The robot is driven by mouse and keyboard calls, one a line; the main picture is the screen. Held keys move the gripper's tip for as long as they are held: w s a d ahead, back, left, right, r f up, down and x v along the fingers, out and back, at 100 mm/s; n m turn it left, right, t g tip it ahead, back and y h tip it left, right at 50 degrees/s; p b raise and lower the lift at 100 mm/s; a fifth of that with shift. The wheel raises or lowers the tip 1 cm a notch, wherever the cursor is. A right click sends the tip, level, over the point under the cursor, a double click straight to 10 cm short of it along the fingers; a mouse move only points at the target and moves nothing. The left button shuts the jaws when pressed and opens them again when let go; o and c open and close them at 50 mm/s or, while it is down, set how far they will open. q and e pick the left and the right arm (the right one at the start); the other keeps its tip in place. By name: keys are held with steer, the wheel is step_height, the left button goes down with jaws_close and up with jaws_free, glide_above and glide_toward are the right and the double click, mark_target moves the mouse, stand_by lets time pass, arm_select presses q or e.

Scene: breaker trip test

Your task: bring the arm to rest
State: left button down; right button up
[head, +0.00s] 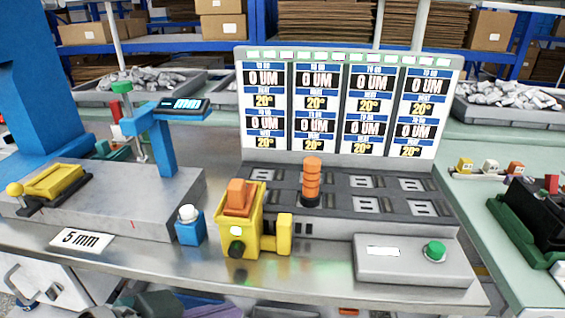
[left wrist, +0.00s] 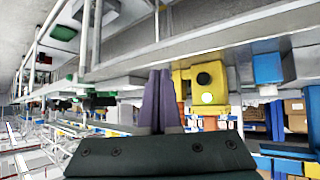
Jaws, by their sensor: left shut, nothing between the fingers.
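My left gripper (head: 165,303) shows at the bottom edge of the head view, low in front of the bench and only partly in frame. In the left wrist view its purple fingers (left wrist: 160,90) are together with nothing between them. That view looks turned over, with the bench edge across the top and a yellow device (left wrist: 203,82) behind the fingers. My right gripper is in neither view.
The metal bench (head: 320,275) holds the yellow device (head: 237,215) with an orange switch, a grey socket panel (head: 365,195) under a display board (head: 350,105), a green-button box (head: 415,262) and a grey block (head: 110,205). The gripper is apart from these.

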arm_select(q)
steer(key=s+d+r+g+p, duration=0.2)
steer(key=s+r, duration=0.3)
steer(key=s, duration=0.1)
steer(key=s+a+r+n+g+y+p, duration=0.3)
steer(key=s+a+r+n+y+p, duration=0.25)
steer(key=s+a+r, duration=0.45)
step_height(320, 180, up, 36)
steer(key=p, duration=3.6)
steer(key=shift+s+a+f+m, duration=0.15)
steer(key=shift+s+f+m, duration=0.1)
steer(key=shift+m, duration=0.2)
